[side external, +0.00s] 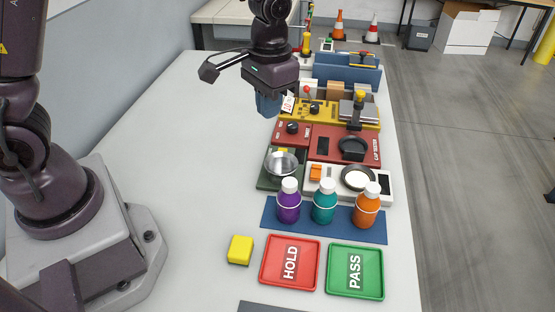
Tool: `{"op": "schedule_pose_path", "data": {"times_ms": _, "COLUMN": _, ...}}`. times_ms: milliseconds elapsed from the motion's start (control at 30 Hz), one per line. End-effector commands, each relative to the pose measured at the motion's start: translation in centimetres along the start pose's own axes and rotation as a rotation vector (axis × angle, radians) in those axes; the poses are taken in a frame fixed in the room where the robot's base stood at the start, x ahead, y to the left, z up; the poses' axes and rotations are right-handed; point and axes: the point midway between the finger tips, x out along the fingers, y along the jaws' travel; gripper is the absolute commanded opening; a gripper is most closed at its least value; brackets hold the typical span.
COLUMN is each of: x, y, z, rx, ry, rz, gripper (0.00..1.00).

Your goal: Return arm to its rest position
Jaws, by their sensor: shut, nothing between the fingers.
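My gripper (268,106) hangs above the table at the upper middle, pointing down. Its blue-grey fingers are together with nothing between them. It is left of the yellow station (318,113) and hides part of what lies behind it. From this angle I cannot tell its exact height above the table.
A red CUP TESTER station (330,143) and a white station (388,186) stand along the right edge. Purple (288,206), teal (324,207) and orange (366,210) bottles stand on a blue mat (268,222). Nearer are a yellow block (240,249), a red HOLD tray (275,281) and a green PASS tray (341,291). The table's left side (180,140) is clear.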

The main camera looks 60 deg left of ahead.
Motion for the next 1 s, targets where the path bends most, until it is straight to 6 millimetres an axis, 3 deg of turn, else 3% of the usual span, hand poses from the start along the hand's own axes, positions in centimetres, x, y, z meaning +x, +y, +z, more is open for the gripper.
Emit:
{"op": "schedule_pose_path", "data": {"times_ms": 33, "x": -1.9, "y": -0.4, "z": 1.5, "rx": 0.01, "ry": 0.031, "rz": 0.003, "gripper": 0.0}}
{"op": "schedule_pose_path", "data": {"times_ms": 200, "x": -6.3, "y": -1.6, "z": 6.5, "rx": 0.045, "ry": 0.121, "rz": 0.009, "gripper": 0.0}}
{"op": "schedule_pose_path", "data": {"times_ms": 500, "x": -10.7, "y": -3.2, "z": 14.5, "rx": 0.056, "ry": 0.329, "rz": 0.011, "gripper": 0.0}}
{"op": "schedule_pose_path", "data": {"times_ms": 700, "x": -12.5, "y": -3.6, "z": 16.8, "rx": 0.037, "ry": 0.463, "rz": 0.012, "gripper": 0.0}}
{"op": "schedule_pose_path", "data": {"times_ms": 1000, "x": -13.7, "y": -3.8, "z": 17.1, "rx": 0.029, "ry": 0.519, "rz": 0.011, "gripper": 0.0}}
